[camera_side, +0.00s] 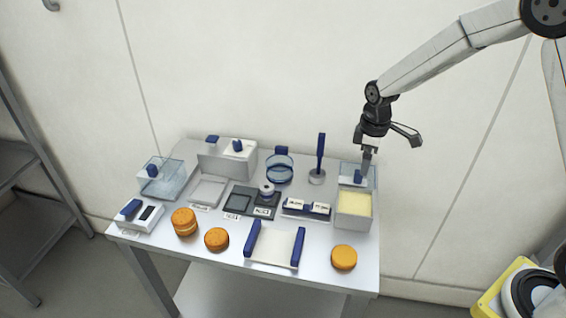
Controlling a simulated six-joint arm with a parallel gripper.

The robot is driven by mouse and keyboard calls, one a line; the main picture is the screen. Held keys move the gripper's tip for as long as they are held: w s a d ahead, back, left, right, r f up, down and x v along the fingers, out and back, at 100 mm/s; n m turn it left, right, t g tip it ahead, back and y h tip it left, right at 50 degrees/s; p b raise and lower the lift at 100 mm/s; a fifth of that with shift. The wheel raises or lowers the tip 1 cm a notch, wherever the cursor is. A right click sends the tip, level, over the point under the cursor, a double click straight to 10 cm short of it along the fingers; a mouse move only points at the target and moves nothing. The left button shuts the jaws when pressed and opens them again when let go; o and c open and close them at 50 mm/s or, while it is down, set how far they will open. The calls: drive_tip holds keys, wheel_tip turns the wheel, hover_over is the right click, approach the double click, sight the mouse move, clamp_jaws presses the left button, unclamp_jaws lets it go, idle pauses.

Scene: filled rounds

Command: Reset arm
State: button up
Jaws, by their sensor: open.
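My gripper (367,168) points down at the right end of the table, over a clear lidded container with a blue knob (358,176). Its fingertips are close to the knob; I cannot tell whether they touch it. The jaws are open, and nothing is seen held in them. My arm reaches in from the upper right.
The metal table (215,262) holds orange filled rounds (183,222), another stacked round (217,239) and a single round (344,257). A tray with blue handles (273,247), a bin of yellow filling (354,203), an upright blue-handled tool (320,155) and a clear box (163,180) also stand there.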

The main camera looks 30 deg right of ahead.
drive_tip(key=s+a+r+m+t, duration=0.1)
drive_tip(key=s+m, duration=0.3)
drive_tip(key=s, duration=0.4)
drive_tip(key=s+a+r+m+t, duration=0.1)
drive_tip(key=s+a+m, duration=0.2)
drive_tip(key=s, duration=0.5)
drive_tip(key=shift+s+m, duration=0.25)
drive_tip(key=shift+m, duration=0.15)
